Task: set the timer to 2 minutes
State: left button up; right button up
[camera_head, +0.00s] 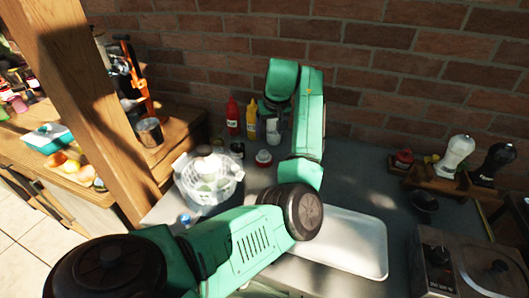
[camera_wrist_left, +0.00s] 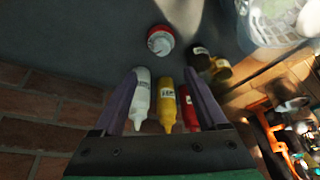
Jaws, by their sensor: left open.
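A small round red object with a white top, which looks like the timer (camera_head: 263,158), stands on the grey counter in front of the bottles; it also shows in the left wrist view (camera_wrist_left: 160,42). Its dial marks are too small to read. My left gripper (camera_wrist_left: 160,75) is open and empty in the wrist view, with the timer beyond its fingertips and apart from them. White, yellow and red bottles show between its fingers. In the head view the left gripper (camera_head: 268,110) is small and partly hidden by its own wrist. My right gripper is not in view.
A red bottle (camera_head: 232,116) and a yellow bottle (camera_head: 251,118) stand by the brick wall. A white basket (camera_head: 209,180) is left of the timer. A white tray (camera_head: 350,242) lies right of my arm. A wooden rack (camera_head: 432,180) stands at the right.

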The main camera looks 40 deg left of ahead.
aim_at(264, 152)
pick_arm(q)
jog(key=p+x, duration=0.2)
jog(key=x, duration=1.1)
jog(key=shift+s+a+f, duration=0.1)
jog(key=shift+a+f, duration=0.1)
grip_shut()
jog(key=shift+r+p, duration=0.3)
jog(key=shift+p, duration=0.45)
jog(key=shift+m+p, duration=0.4)
jog(key=shift+f, duration=0.2)
